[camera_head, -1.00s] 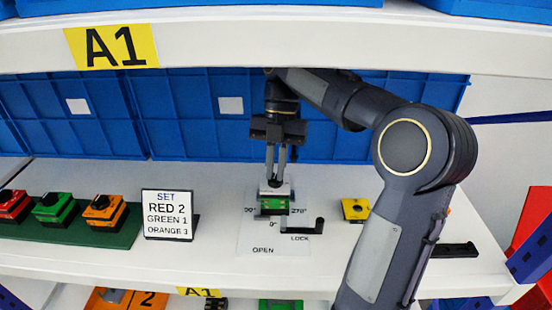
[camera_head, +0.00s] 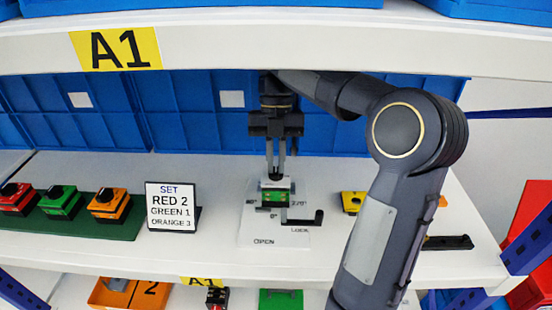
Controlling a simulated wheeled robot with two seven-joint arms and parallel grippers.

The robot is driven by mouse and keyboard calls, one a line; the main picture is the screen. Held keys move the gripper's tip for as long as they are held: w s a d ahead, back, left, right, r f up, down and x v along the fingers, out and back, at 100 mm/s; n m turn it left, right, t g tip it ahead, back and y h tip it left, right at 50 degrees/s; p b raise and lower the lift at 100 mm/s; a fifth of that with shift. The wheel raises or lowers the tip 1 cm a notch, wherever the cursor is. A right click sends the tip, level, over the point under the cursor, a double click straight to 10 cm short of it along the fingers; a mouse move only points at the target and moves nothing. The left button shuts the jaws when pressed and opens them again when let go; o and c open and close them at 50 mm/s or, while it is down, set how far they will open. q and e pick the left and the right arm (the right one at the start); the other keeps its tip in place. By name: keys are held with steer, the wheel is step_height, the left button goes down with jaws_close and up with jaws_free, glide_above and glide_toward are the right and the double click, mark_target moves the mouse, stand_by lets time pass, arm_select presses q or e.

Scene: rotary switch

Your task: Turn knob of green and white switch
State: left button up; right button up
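The green and white switch (camera_head: 275,195) stands on a white plate printed with angle marks and OPEN, in the middle of the shelf. Its small dark knob (camera_head: 275,177) is on top. My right gripper (camera_head: 275,174) points straight down over the switch, its fingertips at the knob, one on each side. A narrow gap shows between the fingers higher up. I cannot tell whether the fingertips press on the knob, and its exact angle is partly hidden. My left gripper is not in view.
A black lever (camera_head: 308,221) projects right of the switch near LOCK. A sign card (camera_head: 172,207) and red, green and orange switches on a green base (camera_head: 103,228) stand left. A yellow block (camera_head: 351,202) is right, partly behind my arm. Blue crates (camera_head: 210,125) stand behind; a shelf is above.

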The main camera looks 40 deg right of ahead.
steer(key=o, duration=0.5)
steer(key=shift+c, duration=0.2)
